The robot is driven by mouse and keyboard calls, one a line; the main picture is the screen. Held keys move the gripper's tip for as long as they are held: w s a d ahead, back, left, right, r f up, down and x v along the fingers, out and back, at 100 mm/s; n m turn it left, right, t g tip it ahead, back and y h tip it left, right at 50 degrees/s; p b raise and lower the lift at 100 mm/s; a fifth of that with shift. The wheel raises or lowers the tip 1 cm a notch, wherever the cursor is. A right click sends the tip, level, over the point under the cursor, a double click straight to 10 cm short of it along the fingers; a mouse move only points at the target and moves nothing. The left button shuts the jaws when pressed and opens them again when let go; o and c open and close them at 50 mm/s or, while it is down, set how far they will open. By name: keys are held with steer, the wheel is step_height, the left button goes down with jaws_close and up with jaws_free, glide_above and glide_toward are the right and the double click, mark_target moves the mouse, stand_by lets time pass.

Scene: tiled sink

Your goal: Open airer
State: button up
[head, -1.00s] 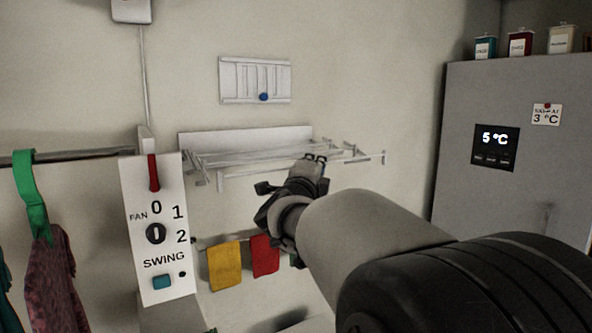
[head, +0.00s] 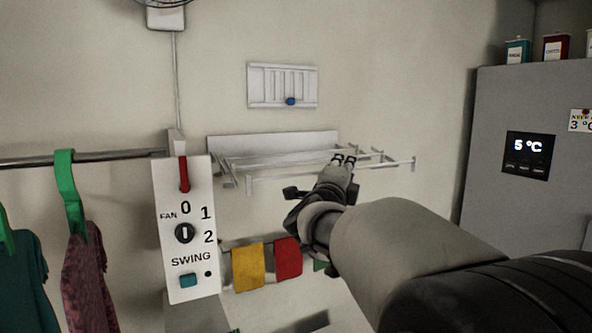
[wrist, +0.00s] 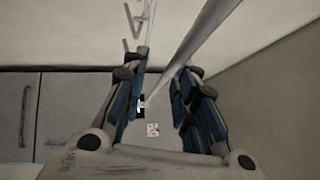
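The airer (head: 272,140) is a pale wall rack with a flat backboard and thin rails standing out from it, in the middle of the head view. Its front rail (head: 300,173) runs to a free end at the right. My gripper (head: 343,161) is at the right part of this rail, with its two tips up at rail height. In the wrist view my gripper (wrist: 162,68) has its fingers apart, and a bar (wrist: 196,42) runs slantwise through the view between them. The bar looks thinner than the gap. I cannot tell whether a finger touches it.
A control panel (head: 187,262) with a red lever stands left of the airer. Yellow (head: 248,267) and red (head: 287,258) cloths hang below it. Clothes hang from a rail (head: 110,155) at far left. A grey fridge (head: 490,100) stands at the right.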

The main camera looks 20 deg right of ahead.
steer(key=v, duration=1.2)
steer(key=s+a+f+n+y, duration=0.2)
steer(key=a+f+n+y, duration=0.3)
steer(key=a+n+y, duration=0.3)
steer(key=s+a+f+n+y, duration=0.2)
steer(key=a+f+n+y, duration=0.3)
steer(key=a+n, duration=0.45)
steer(key=s+f+n+g, duration=0.9)
steer(key=s+f, duration=0.9)
steer(key=s, duration=0.4)
steer(key=shift+s+d+n+y, duration=0.2)
steer(key=shift+d+n+y, duration=0.1)
steer(key=shift+n, duration=0.65)
